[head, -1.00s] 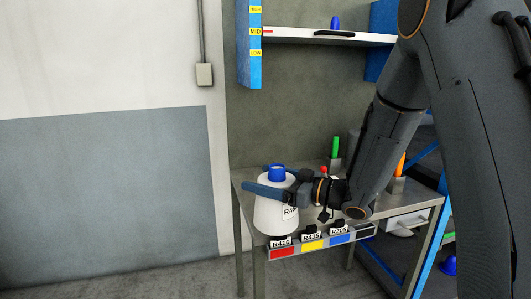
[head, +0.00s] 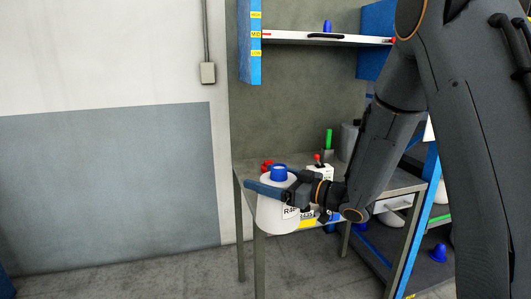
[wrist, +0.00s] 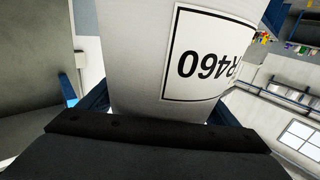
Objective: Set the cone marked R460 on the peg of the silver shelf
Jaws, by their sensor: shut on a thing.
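The cone marked R460 (head: 272,212) is white with a blue top. It hangs upright in my gripper (head: 260,177), in front of the table's left part. Its black-framed R460 label (wrist: 207,62) fills much of the wrist view, upside down. The gripper's two blue fingers are closed around the cone's upper part. The silver shelf (head: 290,38) is a pale board high on the wall, above and behind the cone. A blue peg (head: 327,27) stands on it, and a dark handle is on its front edge.
A grey metal table (head: 243,174) stands below the shelf. On it are a green peg (head: 328,138), a red-topped white box (head: 319,171) and a red item (head: 267,165). A blue upright (head: 250,45) with yellow level tags borders the shelf's left. Open floor lies left.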

